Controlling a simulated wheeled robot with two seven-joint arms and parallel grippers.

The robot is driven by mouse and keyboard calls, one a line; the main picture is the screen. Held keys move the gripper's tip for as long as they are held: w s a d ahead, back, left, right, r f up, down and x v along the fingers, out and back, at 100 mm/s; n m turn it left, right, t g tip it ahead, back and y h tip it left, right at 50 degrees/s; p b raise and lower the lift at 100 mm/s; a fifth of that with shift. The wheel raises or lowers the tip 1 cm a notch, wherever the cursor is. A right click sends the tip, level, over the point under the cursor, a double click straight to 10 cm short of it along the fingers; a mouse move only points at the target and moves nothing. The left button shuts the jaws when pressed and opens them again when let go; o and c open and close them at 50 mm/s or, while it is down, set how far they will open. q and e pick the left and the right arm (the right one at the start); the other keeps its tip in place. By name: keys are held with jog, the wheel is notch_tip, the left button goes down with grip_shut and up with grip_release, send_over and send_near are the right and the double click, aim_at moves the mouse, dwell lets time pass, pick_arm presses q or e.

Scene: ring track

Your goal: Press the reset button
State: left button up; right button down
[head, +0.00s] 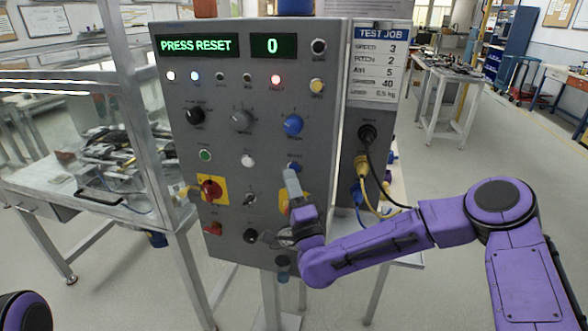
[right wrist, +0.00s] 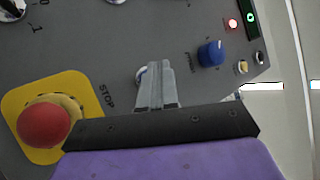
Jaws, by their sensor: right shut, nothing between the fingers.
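The grey control panel (head: 218,100) stands upright in the head view, its display reading "PRESS RESET" and "0". The blue reset button (head: 295,166) is on its right side, below the blue knob, mostly hidden by my fingertips. My right gripper (head: 291,176) is shut and empty, its fingertips at the button. In the right wrist view, the shut fingers (right wrist: 154,85) point at the panel, and only an edge of a round button (right wrist: 140,76) shows behind them. I cannot tell whether they touch it. My left gripper is out of view.
A red stop button (right wrist: 45,124) on a yellow plate sits close below the reset button. The blue knob (head: 293,125) is above it. A white button (head: 248,161) is to the left. Yellow and black cables (head: 366,190) hang at the panel's right side.

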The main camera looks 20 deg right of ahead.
dwell(0.8)
jog(key=shift+w+d, duration=0.2)
jog(key=shift+w, duration=0.1)
jog(key=shift+w+d+b, duration=0.3)
jog(key=shift+w+b, duration=0.1)
dwell(0.5)
dwell(0.3)
jog(key=shift+s+a+b, duration=0.25)
jog(key=shift+s+b, duration=0.1)
jog(key=shift+b, duration=0.05)
jog(key=shift+s+a, duration=0.25)
jog(key=shift+s, duration=0.1)
